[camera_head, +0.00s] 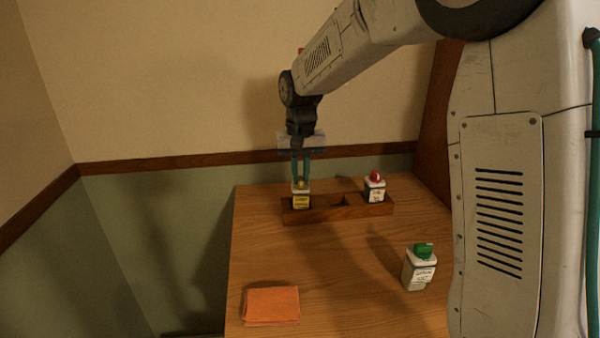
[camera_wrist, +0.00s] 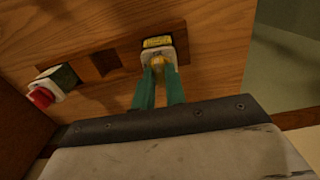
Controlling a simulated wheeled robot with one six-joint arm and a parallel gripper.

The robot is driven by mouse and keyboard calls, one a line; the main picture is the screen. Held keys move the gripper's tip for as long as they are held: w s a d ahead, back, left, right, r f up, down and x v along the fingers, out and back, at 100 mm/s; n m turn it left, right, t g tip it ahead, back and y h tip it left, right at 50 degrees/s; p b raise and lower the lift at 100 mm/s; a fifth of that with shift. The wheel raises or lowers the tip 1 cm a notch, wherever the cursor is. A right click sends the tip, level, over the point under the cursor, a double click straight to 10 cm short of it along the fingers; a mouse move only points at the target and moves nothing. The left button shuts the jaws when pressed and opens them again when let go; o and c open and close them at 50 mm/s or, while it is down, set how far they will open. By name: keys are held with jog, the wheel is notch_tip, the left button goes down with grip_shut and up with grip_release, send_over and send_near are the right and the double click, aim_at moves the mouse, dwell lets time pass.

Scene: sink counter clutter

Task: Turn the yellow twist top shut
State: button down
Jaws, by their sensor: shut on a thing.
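The yellow twist top (camera_head: 301,185) sits on a small white bottle with a yellow label (camera_head: 301,202). The bottle stands upright in the left slot of a wooden rack (camera_head: 340,213) at the back of the table. My gripper (camera_head: 301,181) reaches down from above with its teal fingers closed around the yellow top. In the wrist view the yellow top (camera_wrist: 158,62) shows between the two fingertips, partly covered by them. Whether the top is turned open or shut cannot be told.
A red-topped bottle (camera_head: 375,188) stands in the rack's right slot; the middle slot is empty. A green-topped bottle (camera_head: 419,270) stands at the table's right front. A folded orange cloth (camera_head: 271,305) lies at the front left. The wall is close behind the table (camera_head: 330,265).

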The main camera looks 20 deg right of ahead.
aim_at(301, 178)
jog(key=c, duration=1.4)
grip_release()
jog(key=shift+c, duration=0.2)
jog(key=shift+r, duration=3.9)
